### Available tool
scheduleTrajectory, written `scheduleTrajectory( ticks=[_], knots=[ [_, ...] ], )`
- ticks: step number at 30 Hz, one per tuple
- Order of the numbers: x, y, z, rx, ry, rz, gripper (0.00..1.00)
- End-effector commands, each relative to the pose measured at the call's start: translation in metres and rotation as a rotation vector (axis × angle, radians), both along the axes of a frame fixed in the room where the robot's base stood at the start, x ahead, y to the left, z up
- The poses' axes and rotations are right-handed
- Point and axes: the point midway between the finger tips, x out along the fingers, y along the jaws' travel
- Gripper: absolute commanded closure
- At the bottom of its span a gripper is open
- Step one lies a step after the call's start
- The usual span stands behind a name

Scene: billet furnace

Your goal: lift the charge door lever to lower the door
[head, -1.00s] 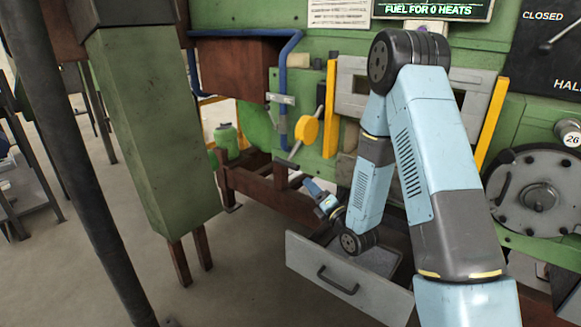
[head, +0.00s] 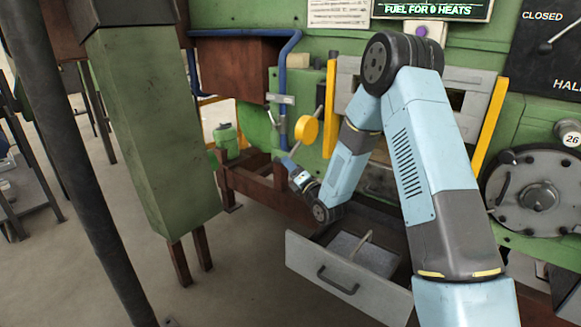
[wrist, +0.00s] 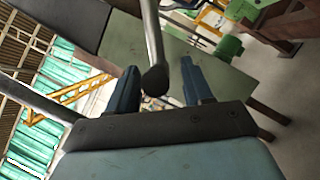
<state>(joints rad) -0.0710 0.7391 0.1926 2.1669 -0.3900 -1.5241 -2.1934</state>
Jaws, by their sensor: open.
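The charge door lever is a thin metal rod with a dark round knob (wrist: 154,80). In the wrist view the rod comes down from the top and its knob lies between my two blue fingers, with gaps on both sides. In the head view the lever (head: 295,150) slants down beside a yellow disc on the green furnace front. My gripper (head: 285,160) is open at the lever's lower end. The grey charge door area (head: 348,85) stands between two yellow posts, partly hidden by my arm.
A grey open drawer (head: 335,277) with a handle juts out below my arm. A green post (head: 150,130) and a dark pole (head: 75,160) stand on the left. A round grey hatch (head: 538,190) is on the right. Blue pipe (head: 283,90) runs near the lever.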

Motion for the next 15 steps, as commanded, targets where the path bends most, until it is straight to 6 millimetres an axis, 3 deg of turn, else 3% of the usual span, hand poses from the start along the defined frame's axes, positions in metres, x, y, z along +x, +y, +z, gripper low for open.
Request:
scheduleTrajectory(
  ticks=[15],
  knots=[
    [0.0100,0.0070,0.0028,0.000,0.000,0.001,0.52]
  ],
)
